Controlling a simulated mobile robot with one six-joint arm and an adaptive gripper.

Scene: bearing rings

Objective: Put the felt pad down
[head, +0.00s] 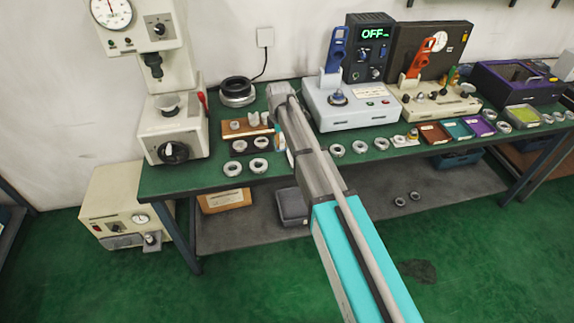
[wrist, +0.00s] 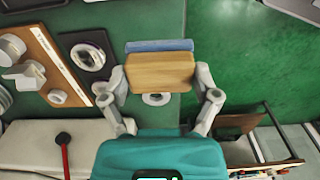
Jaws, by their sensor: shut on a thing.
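The felt pad (wrist: 160,72) looks like a tan wooden block with a blue layer along its far edge. In the wrist view my gripper (wrist: 161,84) is shut on it, with one finger at each end. The pad is over the green bench top, near the bench edge. I cannot tell whether it touches the bench. A metal ring (wrist: 156,99) shows partly from under its near side. In the head view my arm hides most of the gripper and pad.
The green bench (head: 190,180) carries several loose bearing rings (head: 232,168) and a wooden rack (head: 245,129) left of my arm. A white tester (head: 350,112) stands to the right, a press (head: 172,125) to the left. In the wrist view, a dark mat (wrist: 88,54) with a ring lies left of the pad.

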